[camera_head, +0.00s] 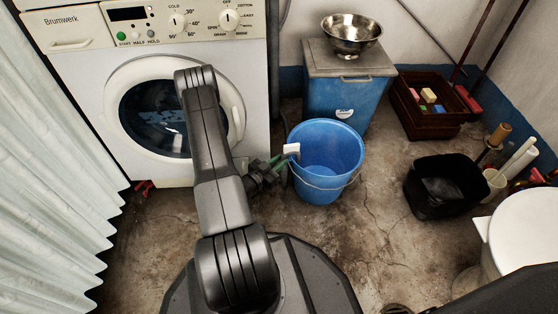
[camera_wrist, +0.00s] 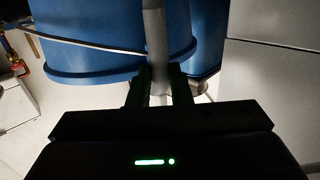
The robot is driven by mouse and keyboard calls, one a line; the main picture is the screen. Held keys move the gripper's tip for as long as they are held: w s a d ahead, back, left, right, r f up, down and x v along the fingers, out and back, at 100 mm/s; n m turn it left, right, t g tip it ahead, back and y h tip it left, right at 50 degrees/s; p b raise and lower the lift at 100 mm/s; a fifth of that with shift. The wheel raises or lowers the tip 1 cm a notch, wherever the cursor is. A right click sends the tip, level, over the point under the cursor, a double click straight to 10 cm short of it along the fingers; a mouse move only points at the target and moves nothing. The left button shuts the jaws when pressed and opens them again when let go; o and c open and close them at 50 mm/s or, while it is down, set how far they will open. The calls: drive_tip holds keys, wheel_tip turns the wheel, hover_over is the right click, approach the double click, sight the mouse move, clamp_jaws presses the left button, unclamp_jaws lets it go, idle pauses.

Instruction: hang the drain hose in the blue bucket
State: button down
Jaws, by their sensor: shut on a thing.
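The blue bucket (camera_head: 330,175) stands upright on the floor right of the washing machine, its wire handle lowered at the front. My gripper (camera_head: 283,162) is at the bucket's left rim. In the wrist view, my gripper (camera_wrist: 160,88) is shut on the grey drain hose (camera_wrist: 155,35), which runs between the fingers and across the outer wall of the bucket (camera_wrist: 95,45). In the head view, a white piece (camera_head: 291,149) shows at the bucket's left rim beside the fingers. I cannot tell whether it rests on the rim. The hose's lower part is hidden in the head view.
The washing machine (camera_head: 230,130) is left of the bucket. Behind it stands a blue box (camera_head: 345,95) with a steel bowl (camera_head: 350,32). Floor in front is clear.

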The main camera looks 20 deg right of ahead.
drive_tip(key=c, duration=1.2)
unclamp_jaws()
drive_tip(key=shift+c, duration=0.2)
drive_tip(key=f+p+v, duration=0.1)
drive_tip(key=p+v, duration=0.3)
drive_tip(key=v, duration=0.9)
drive_tip(key=shift+s+a+r, duration=0.2)
drive_tip(key=shift+a+r, duration=0.2)
drive_tip(key=shift+r, duration=0.1)
drive_tip(key=b+x, duration=0.4)
drive_tip(key=x, duration=0.9)
drive_tip(key=shift+w+d, duration=0.15)
drive_tip(key=shift+d, duration=0.2)
drive_tip(key=shift+w+r, duration=0.1)
drive_tip(key=shift+r, duration=0.15)
